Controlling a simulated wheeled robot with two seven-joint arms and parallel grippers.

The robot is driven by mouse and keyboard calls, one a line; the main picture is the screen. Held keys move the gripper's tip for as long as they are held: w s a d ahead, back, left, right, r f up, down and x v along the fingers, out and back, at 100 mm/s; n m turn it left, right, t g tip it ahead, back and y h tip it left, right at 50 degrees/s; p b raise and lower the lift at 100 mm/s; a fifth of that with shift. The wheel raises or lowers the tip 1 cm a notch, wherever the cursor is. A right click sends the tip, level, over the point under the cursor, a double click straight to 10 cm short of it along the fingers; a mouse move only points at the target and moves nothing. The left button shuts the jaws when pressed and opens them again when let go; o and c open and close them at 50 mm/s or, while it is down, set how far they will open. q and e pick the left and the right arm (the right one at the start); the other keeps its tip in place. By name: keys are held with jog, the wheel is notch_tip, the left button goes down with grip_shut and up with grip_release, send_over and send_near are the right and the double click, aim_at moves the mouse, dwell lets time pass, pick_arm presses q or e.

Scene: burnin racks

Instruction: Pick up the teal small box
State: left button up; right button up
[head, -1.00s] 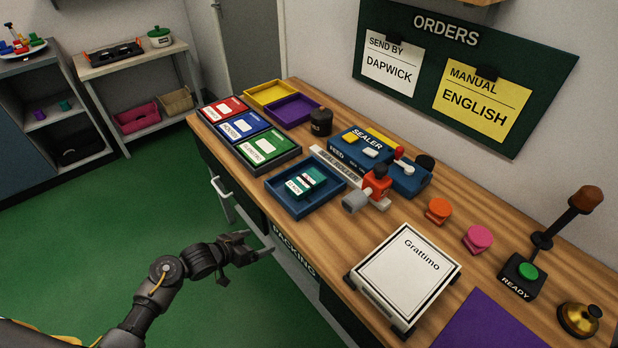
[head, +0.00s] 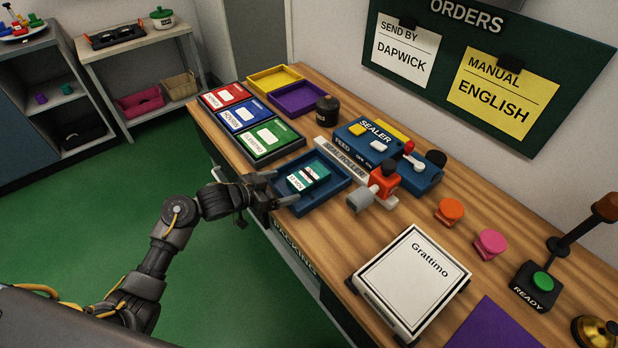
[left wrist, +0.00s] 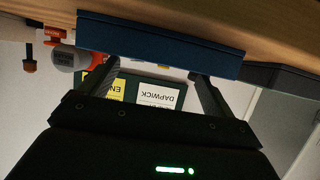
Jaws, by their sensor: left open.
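The teal small box (head: 308,176) with a white label lies in a blue tray (head: 331,200) near the front edge of the wooden bench. My left gripper (head: 284,187) is at the tray's front left side, its fingers open and pointing toward the box, with nothing between them. In the left wrist view, the two fingers of my left gripper (left wrist: 158,85) are spread apart, and the tray's blue wall (left wrist: 160,42) spans across just ahead of them. The box cannot be made out in that view. My right gripper is not in view.
Red, blue and green boxes stand left of the tray in a dark holder (head: 283,157). A sealer (head: 413,179) and a red and grey tool (head: 383,183) stand to its right. A white Grattimo box (head: 412,279) sits nearer. The bench front is clear around my arm.

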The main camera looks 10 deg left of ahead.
aim_at(293, 184)
pick_arm(q)
jog(key=shift+d, duration=0.15)
jog(key=x, duration=0.5)
jog(key=shift+p, duration=0.35)
jog(key=c, duration=1.2)
